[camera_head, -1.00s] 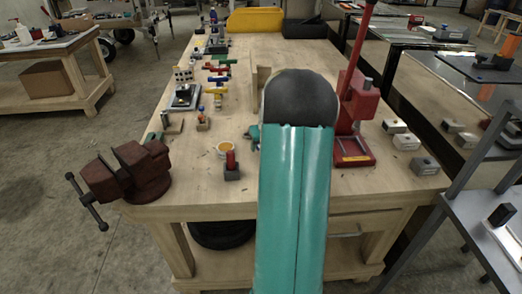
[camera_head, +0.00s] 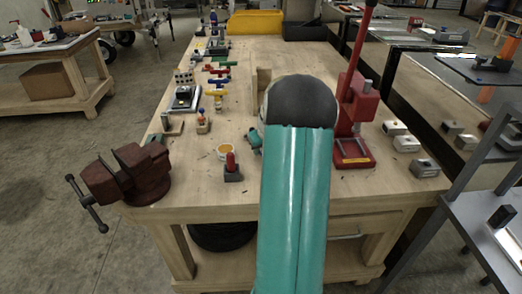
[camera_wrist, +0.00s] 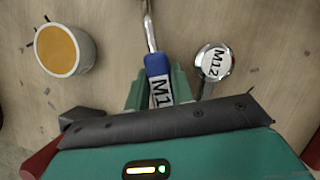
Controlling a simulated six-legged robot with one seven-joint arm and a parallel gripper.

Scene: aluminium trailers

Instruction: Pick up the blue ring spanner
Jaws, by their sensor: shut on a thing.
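The blue ring spanner (camera_wrist: 157,64) shows in the wrist view as a blue grip with a white label that reads "M1", its lower part cut off from sight. A bare metal shaft runs up from it out of the top of the picture. My gripper (camera_wrist: 158,84) is shut on the blue grip, with a teal finger on each side. The spanner's far end is out of view. In the head view my gripper (camera_head: 255,139) is mostly hidden behind my arm, and I cannot make out the spanner there.
A round metal piece marked "M12" (camera_wrist: 214,62) lies close right of my gripper. A tub with orange contents (camera_wrist: 64,50) is to the left. On the workbench (camera_head: 275,185) stand a red-handled press (camera_head: 352,150), a dark red vise (camera_head: 128,176) and a red-topped block (camera_head: 231,168).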

